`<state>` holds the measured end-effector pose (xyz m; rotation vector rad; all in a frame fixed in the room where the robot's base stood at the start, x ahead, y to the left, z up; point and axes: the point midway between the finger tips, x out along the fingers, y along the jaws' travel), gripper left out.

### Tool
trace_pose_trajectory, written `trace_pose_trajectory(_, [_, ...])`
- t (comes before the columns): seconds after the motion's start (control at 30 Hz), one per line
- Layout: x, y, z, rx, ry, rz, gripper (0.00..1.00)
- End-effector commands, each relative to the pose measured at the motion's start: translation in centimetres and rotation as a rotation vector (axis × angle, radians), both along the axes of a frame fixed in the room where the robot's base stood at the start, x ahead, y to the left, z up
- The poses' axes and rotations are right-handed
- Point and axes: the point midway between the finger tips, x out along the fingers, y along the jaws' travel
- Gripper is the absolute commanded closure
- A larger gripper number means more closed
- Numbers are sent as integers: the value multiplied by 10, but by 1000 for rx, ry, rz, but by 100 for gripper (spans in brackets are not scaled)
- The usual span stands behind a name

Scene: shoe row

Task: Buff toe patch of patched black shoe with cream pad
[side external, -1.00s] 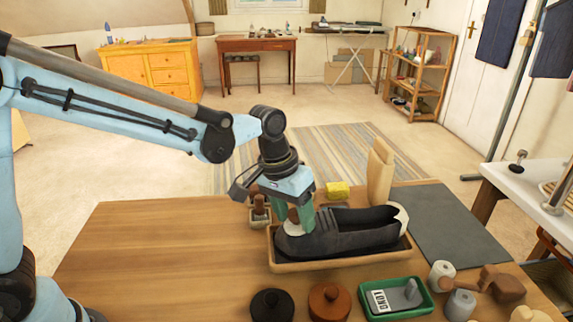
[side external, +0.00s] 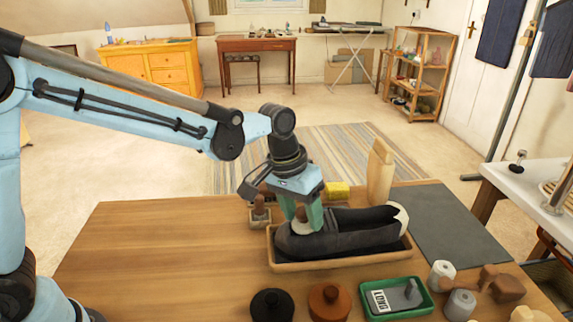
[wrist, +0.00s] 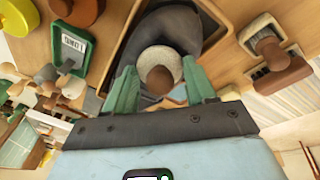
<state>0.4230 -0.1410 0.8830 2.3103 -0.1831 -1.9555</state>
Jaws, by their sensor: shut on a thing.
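The black shoe (side external: 345,238) lies in a shallow wooden tray (side external: 330,264), its toe at the left and its pale-lined heel at the right. My gripper (side external: 302,215) is above the toe, pointing down. Its green fingers are shut on the brown knob of the cream pad (side external: 299,228). In the wrist view the round cream pad (wrist: 148,56) lies over the dark toe of the shoe (wrist: 178,22), with the knob between the fingers (wrist: 160,88). The pad appears to touch the toe. The toe patch cannot be made out; the pad covers part of the toe.
Black (side external: 272,305) and brown (side external: 329,302) round tins and a green tray (side external: 398,297) stand in front. The table's left side is clear.

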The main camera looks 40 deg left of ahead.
Motion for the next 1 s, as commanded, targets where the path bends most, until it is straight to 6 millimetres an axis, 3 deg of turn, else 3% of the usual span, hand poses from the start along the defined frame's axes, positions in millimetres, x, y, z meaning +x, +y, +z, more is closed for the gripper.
trace_pose_trajectory(0.3, [-12,11,-3,0,2,0,84])
trace_pose_trajectory(1.0, [1,0,0,0,1,0,84])
